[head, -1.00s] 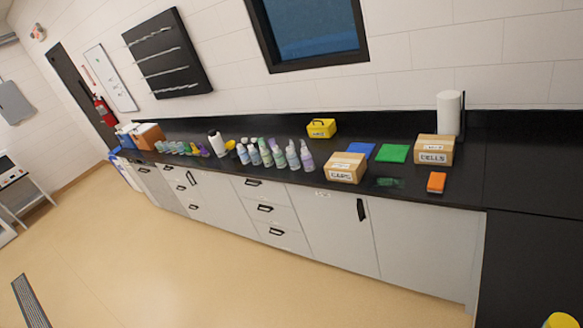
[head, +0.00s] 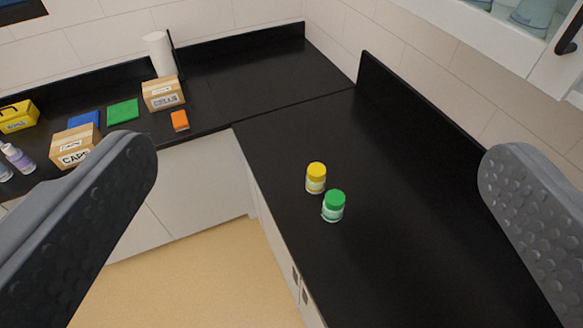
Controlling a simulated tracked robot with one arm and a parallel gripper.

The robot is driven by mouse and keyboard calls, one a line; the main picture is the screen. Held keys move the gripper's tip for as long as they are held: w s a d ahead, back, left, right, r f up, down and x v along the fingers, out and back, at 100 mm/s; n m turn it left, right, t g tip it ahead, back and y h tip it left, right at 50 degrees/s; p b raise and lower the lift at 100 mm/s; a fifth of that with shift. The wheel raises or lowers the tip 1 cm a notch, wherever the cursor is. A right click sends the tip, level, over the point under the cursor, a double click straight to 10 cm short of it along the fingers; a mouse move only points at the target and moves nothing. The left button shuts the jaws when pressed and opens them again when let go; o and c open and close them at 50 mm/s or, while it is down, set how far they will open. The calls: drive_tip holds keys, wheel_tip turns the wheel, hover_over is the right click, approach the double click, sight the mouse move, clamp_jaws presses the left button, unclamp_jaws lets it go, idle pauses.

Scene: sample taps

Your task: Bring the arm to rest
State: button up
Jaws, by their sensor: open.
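My gripper (head: 318,195) shows as two grey padded fingers, one at the left and one at the right of the head view. They are wide apart with nothing between them touching either one. Beyond the gap, a yellow-capped jar (head: 316,179) and a green-capped jar (head: 333,206) stand upright on the black counter, close together. The rest of my arm is not seen.
The black counter (head: 420,240) turns a corner at the back and has a raised backsplash. Cardboard boxes (head: 163,94), an orange block (head: 180,121), a green mat (head: 123,111) and a paper roll (head: 158,54) are at the left. A cabinet (head: 540,50) hangs upper right. Floor is open lower left.

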wheel_tip(320, 180, down, 12)
drive_tip(key=b, duration=1.2)
